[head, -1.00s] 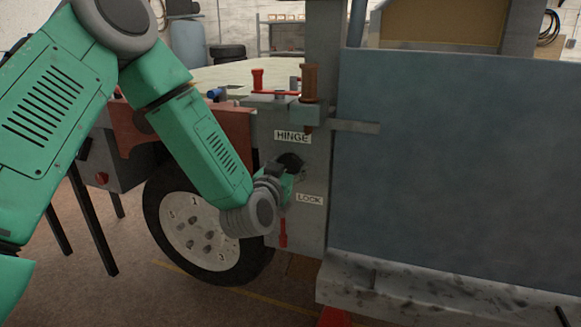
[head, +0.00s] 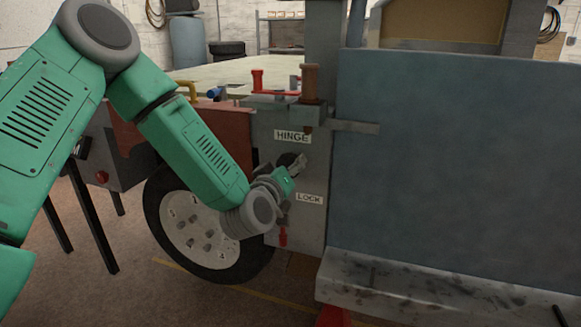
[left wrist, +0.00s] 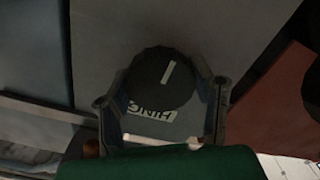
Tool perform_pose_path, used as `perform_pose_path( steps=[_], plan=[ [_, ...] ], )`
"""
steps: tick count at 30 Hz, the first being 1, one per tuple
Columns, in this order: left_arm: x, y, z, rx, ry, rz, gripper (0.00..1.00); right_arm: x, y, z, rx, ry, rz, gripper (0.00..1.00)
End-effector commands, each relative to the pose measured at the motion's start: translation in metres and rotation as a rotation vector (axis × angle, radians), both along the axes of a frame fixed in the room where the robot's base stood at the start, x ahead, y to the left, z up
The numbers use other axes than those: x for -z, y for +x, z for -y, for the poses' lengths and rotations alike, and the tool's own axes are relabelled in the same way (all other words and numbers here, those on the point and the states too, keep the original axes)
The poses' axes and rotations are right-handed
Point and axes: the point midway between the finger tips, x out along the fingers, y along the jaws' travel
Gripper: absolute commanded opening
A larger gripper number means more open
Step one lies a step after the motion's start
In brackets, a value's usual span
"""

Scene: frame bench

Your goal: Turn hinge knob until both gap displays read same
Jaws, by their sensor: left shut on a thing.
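The black round hinge knob (head: 287,159) is on the grey post below the HINGE label (head: 292,136). My left gripper (head: 294,168) is at the knob, and the wrist partly hides it. In the left wrist view the knob (left wrist: 160,82) shows a white pointer line and sits between the two fingers of my gripper (left wrist: 165,92), which are shut on its sides. Part of the HINGE label (left wrist: 150,112) shows behind it. The LOCK label (head: 309,199) is lower on the post. I see no gap display in either view. My right gripper is not in view.
A large blue-grey door panel (head: 455,165) fills the right side. A red-tipped lever (head: 283,237) hangs below my wrist. A red clamp (head: 258,82) and a brown post (head: 309,84) stand above the labels. A wheel (head: 200,235) is below my forearm.

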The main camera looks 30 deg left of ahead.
Motion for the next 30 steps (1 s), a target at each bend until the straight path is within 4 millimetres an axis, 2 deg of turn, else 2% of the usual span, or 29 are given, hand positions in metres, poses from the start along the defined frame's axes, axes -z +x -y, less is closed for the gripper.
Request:
perform_pose_path(
  steps=[1,15,24,30],
  plan=[
    [-0.005,0.001,-0.004,-0.011,-0.043,0.025,0.21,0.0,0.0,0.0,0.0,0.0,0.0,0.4],
    [-0.002,0.001,-0.006,-0.012,-0.457,0.123,0.21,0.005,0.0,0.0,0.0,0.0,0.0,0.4],
    [-0.001,0.0,-0.006,-0.015,-0.631,0.164,0.21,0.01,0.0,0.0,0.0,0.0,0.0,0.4],
    [-0.001,0.0,-0.006,-0.014,-0.689,0.177,0.21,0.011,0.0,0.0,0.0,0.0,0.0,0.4]
  ],
)
